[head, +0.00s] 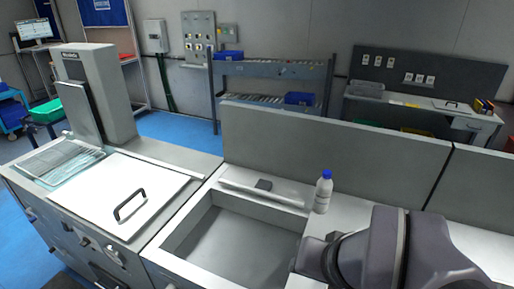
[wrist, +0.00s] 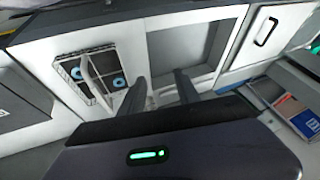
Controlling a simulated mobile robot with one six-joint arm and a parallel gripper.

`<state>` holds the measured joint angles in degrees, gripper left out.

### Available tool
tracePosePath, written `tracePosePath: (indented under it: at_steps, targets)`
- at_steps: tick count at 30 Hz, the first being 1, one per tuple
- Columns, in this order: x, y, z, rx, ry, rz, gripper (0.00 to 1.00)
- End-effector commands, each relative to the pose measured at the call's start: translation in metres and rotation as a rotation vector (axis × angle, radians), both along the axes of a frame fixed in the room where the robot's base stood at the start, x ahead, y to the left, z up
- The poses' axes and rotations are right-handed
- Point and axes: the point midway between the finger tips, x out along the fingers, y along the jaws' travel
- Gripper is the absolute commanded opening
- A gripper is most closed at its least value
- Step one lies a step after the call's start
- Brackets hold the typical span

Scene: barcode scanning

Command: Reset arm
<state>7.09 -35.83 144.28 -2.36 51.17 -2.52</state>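My gripper (wrist: 160,88) shows in the wrist view with its two dark fingers spread apart and nothing between them. It hangs above the work counter, over or near the recessed basin (wrist: 218,45). In the head view my arm fills the lower right, over the counter to the right of the basin (head: 235,245). My gripper's fingers cannot be made out there. A white bottle with a blue cap (head: 323,192) stands upright on the counter behind the basin, apart from my arm.
A white lid with a black handle (head: 120,205) is at left, beside a tall grey machine (head: 100,95). A low grey wall (head: 330,145) bounds the counter. A rack with blue round parts (wrist: 93,73) shows in the wrist view.

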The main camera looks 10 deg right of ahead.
Motion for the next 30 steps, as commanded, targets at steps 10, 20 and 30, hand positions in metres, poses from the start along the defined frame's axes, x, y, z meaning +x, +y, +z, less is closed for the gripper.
tracePosePath:
  at_steps: [10,20,30]
  targets:
    - [-0.031,0.039,0.007,0.073,-0.018,0.06,0.39]
    - [-0.03,0.038,-0.062,0.071,-0.019,0.06,0.39]
    - [-0.03,0.038,-0.062,0.071,-0.019,0.06,0.39]
